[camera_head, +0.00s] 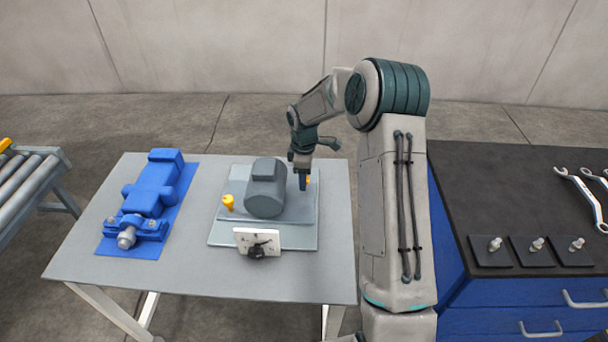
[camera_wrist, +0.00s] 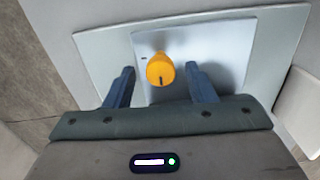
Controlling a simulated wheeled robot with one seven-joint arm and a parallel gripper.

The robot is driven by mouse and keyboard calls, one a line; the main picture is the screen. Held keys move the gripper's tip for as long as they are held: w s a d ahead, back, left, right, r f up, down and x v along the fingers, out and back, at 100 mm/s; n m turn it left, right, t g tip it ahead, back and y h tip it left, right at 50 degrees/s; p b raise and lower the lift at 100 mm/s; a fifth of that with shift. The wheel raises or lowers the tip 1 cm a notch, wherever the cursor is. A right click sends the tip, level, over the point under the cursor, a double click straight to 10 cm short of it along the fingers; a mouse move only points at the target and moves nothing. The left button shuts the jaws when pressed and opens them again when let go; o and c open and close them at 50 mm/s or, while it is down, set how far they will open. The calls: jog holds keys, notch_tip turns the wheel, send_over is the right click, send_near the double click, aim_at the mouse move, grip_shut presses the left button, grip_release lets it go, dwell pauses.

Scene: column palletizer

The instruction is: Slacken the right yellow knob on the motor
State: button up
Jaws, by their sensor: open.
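The grey motor (camera_head: 266,190) stands on a light plate (camera_head: 222,241) on the grey table. The right yellow knob (camera_head: 308,180) is mostly hidden behind my gripper (camera_head: 302,182) in the head view. In the wrist view the yellow knob (camera_wrist: 160,70) shows clearly, with a dark mark on its face. The two blue fingers of my gripper (camera_wrist: 160,86) stand apart, one on each side of the knob, with a visible gap to each. The left yellow knob (camera_head: 229,203) is on the other side of the motor.
A white panel with a black part (camera_head: 256,243) stands in front of the motor. A blue machine (camera_head: 152,190) lies on a blue base at the table's left. A dark-topped blue cabinet (camera_head: 520,190) with wrenches (camera_head: 585,195) is at right. A roller conveyor (camera_head: 28,178) is far left.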

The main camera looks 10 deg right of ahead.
notch_tip(320, 180, up, 14)
dwell(0.5)
dwell(0.3)
jog(key=s+r+m+t+h, duration=0.1)
jog(key=s+r+m, duration=0.25)
jog(key=s, duration=0.45)
jog(key=s+r+m, duration=0.3)
jog(key=s+r, duration=0.1)
jog(key=s, duration=0.4)
jog(key=s+f+m+t+y, duration=0.1)
jog(key=s+m, duration=0.7)
jog(key=s, duration=0.8)
jog(key=shift+s+f+t, duration=0.25)
jog(key=shift+f+t, duration=0.15)
jog(key=shift+f, duration=0.2)
